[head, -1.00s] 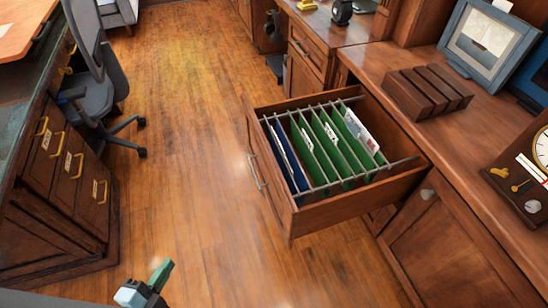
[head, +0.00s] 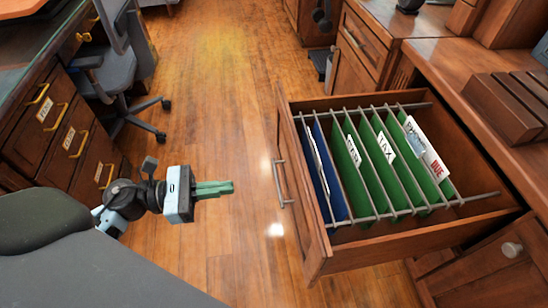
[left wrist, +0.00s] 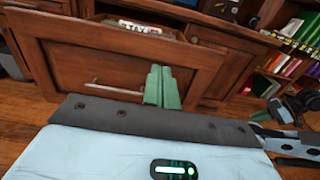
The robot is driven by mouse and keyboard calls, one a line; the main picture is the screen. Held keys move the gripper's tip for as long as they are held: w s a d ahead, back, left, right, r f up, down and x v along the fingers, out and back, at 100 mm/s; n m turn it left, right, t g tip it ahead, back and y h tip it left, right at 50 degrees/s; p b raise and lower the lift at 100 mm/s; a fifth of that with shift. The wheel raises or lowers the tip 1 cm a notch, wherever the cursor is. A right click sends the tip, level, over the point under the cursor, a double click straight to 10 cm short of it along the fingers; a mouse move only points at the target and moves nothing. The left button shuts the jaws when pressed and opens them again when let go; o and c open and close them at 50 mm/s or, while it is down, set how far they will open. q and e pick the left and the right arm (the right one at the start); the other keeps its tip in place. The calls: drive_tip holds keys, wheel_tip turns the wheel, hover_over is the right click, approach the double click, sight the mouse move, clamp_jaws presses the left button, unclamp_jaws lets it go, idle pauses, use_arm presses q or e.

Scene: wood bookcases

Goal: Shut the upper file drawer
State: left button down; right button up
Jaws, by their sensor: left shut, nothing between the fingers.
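The upper file drawer (head: 312,240) is pulled far out from the wooden cabinet on the right in the head view. It holds green and blue hanging folders (head: 385,165) on metal rails. Its silver bar handle (head: 281,183) is on the front panel. My left gripper (head: 232,187) is shut and empty, to the left of the drawer front and apart from it, pointing at the handle side. In the left wrist view its green fingers (left wrist: 160,86) show in front of the drawer front (left wrist: 95,65), and the handle (left wrist: 113,90) is left of them. My right gripper is not in view.
The cabinet top (head: 430,60) carries dark wooden blocks (head: 505,105). A desk with labelled drawers (head: 60,130) and a grey chair (head: 115,85) stand at the left. The wood floor (head: 210,110) between is clear.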

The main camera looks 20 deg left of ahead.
use_arm(q)
drive_tip(key=p, duration=0.1)
approach(301, 178)
drive_tip(key=x, duration=0.5)
drive_tip(key=shift+w+r, duration=0.1)
drive_tip(key=shift+x, duration=0.8)
drive_tip(key=shift+d, duration=0.1)
